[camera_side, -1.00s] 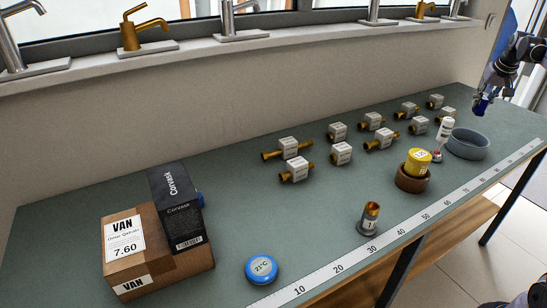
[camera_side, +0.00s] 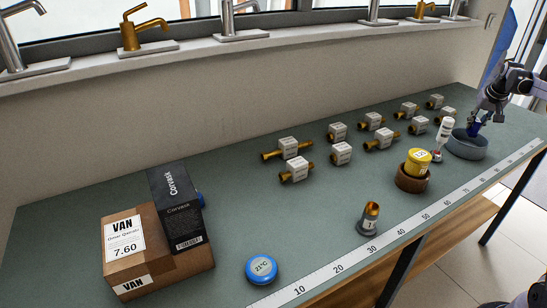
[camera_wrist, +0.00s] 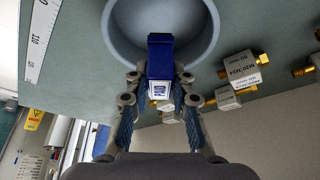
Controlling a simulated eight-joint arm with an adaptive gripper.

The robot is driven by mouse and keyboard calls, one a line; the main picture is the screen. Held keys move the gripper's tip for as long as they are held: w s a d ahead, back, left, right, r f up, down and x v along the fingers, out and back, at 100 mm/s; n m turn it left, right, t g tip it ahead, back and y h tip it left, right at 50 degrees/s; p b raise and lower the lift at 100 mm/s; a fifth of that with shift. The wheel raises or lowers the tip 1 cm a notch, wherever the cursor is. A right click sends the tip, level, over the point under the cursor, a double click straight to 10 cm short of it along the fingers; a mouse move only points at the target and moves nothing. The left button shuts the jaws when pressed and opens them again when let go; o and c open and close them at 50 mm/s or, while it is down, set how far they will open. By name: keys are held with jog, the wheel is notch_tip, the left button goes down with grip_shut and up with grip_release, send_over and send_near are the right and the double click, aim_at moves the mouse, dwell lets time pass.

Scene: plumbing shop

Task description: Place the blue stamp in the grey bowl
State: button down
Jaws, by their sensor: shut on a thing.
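The blue stamp (camera_wrist: 160,62) is held between the fingers of my gripper (camera_wrist: 159,82) in the wrist view. Its white label end faces the camera. The grey bowl (camera_side: 467,152) stands at the far right end of the bench in the side view, and its rim (camera_wrist: 113,45) curves around the stamp in the wrist view. In the side view my gripper (camera_side: 475,124) points down over the bowl, with the stamp (camera_side: 473,130) at or just inside the rim. Whether the stamp touches the bowl's floor cannot be told.
A white bottle (camera_side: 443,137) stands close to the bowl's left side. A yellow tin sits in a brown bowl (camera_side: 412,179) nearby. Several brass valves with white tags (camera_side: 382,139) lie behind. A ruler strip (camera_side: 400,226) runs along the front edge.

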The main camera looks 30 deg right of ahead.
aim_at(477, 120)
jog(key=shift+f, duration=1.4)
jog(key=c, duration=1.1)
grip_release()
jog(key=shift+r, duration=3.5)
